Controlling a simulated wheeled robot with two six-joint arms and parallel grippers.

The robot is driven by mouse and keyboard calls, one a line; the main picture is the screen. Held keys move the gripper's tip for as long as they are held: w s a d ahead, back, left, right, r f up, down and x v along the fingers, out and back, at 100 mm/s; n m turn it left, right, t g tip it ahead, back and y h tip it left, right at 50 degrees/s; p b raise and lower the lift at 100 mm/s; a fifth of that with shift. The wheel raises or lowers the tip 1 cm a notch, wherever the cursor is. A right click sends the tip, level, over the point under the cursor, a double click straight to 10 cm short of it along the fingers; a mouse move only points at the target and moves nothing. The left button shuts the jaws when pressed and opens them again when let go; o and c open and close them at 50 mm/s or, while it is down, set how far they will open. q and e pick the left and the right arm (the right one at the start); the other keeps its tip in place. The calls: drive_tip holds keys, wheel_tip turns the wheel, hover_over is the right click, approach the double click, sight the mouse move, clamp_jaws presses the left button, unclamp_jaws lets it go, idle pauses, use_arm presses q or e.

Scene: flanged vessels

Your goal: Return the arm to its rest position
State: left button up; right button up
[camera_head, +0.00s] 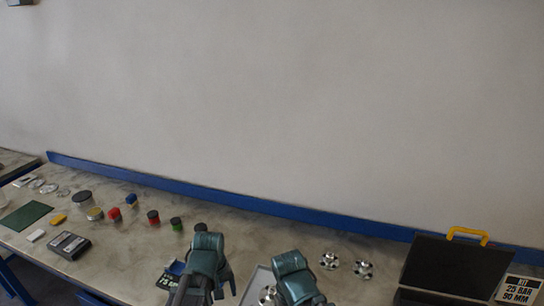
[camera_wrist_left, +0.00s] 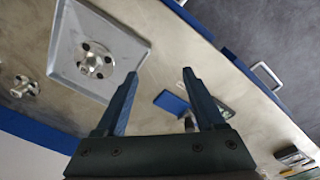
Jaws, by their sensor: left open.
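My left gripper (camera_head: 222,288) is low in the middle of the head view, over the front part of the bench. In the left wrist view its two fingers (camera_wrist_left: 158,80) stand wide apart with nothing between them. A metal tray (camera_wrist_left: 66,62) with a flanged part (camera_wrist_left: 95,62) on it lies beyond the left finger, apart from it. In the head view the tray (camera_head: 249,291) is partly hidden by my arms. My right arm (camera_head: 293,276) comes in just right of the left one; its fingertips cannot be made out.
Two flanges (camera_head: 329,261) (camera_head: 363,269) lie right of my arms. An open black case (camera_head: 455,265) stands at the right, with a kit sign (camera_head: 519,290) beside it. Several coloured jars (camera_head: 114,214) stand at the left. A blue rail (camera_head: 290,211) runs along the back.

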use_arm(q)
drive_tip(key=s+d+f+m+g+y+b, duration=0.1)
drive_tip(key=s+d+f+m+b, duration=0.2)
drive_tip(key=s+d+m, duration=0.5)
drive_tip(key=shift+d+y, duration=0.25)
drive_tip(key=shift+y, duration=0.05)
drive_tip(key=shift+s, duration=0.1)
idle(1.0)
